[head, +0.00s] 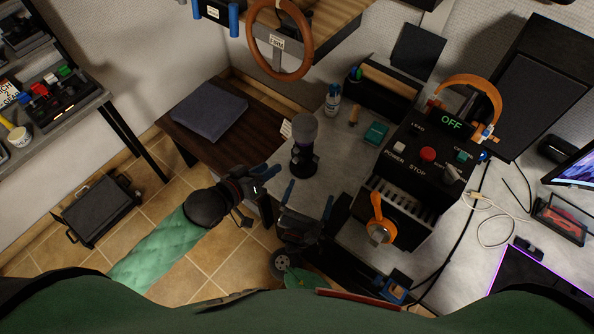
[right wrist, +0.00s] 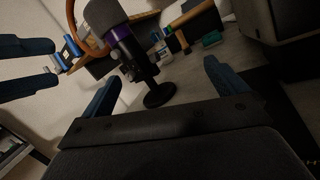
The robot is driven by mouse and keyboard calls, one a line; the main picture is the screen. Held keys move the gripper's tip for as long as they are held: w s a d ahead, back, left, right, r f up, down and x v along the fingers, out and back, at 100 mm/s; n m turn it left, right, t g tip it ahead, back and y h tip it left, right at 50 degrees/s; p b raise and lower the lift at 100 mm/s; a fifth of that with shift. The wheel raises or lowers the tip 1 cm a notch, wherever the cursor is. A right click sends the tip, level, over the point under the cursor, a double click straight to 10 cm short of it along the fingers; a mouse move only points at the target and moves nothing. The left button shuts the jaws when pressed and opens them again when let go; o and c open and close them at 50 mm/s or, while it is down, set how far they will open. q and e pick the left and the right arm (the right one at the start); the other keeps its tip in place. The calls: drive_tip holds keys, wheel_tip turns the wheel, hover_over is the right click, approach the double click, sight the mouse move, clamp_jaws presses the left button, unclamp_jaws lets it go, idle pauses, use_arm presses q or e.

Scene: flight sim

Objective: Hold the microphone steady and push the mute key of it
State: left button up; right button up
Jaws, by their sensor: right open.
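The microphone (head: 303,150), with a grey head and black body, stands upright on the grey desk. In the right wrist view the microphone (right wrist: 122,45) shows a purple band below its head and a round black base. The mute key cannot be made out. My left gripper (head: 268,182) is to the left of the microphone, apart from it. My left gripper's blue fingers (right wrist: 30,66) also show apart and empty in the right wrist view. My right gripper (head: 308,200) is in front of the microphone, open and empty. Its two blue fingers (right wrist: 161,88) frame the microphone's base in its wrist view.
A black control box (head: 410,165) with an OFF display and an orange-handled lever stands right of the microphone. A bottle (head: 332,100) and a teal box (head: 376,133) are behind it. An orange steering wheel (head: 279,70) is at the back. A brown side table (head: 180,137) is at left.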

sight(303, 161)
drive_tip(key=w+a+n, duration=0.1)
drive_tip(key=w, duration=0.1)
drive_tip(key=w+a+g, duration=0.1)
drive_tip(key=w, duration=0.2)
drive_tip(key=w+a+n+g, duration=0.1)
drive_tip(key=w, duration=0.1)
drive_tip(key=shift+w+a+r+n+h, duration=0.3)
drive_tip(key=shift+w+a+h, duration=0.05)
drive_tip(key=shift+w+h, duration=0.05)
drive_tip(key=shift+x, duration=3.8)
drive_tip(key=shift+f, duration=0.15)
drive_tip(key=c, duration=1.4)
use_arm(q)
clamp_jaws()
use_arm(e)
drive_tip(key=shift+c, duration=0.5)
drive_tip(key=shift+d, duration=0.1)
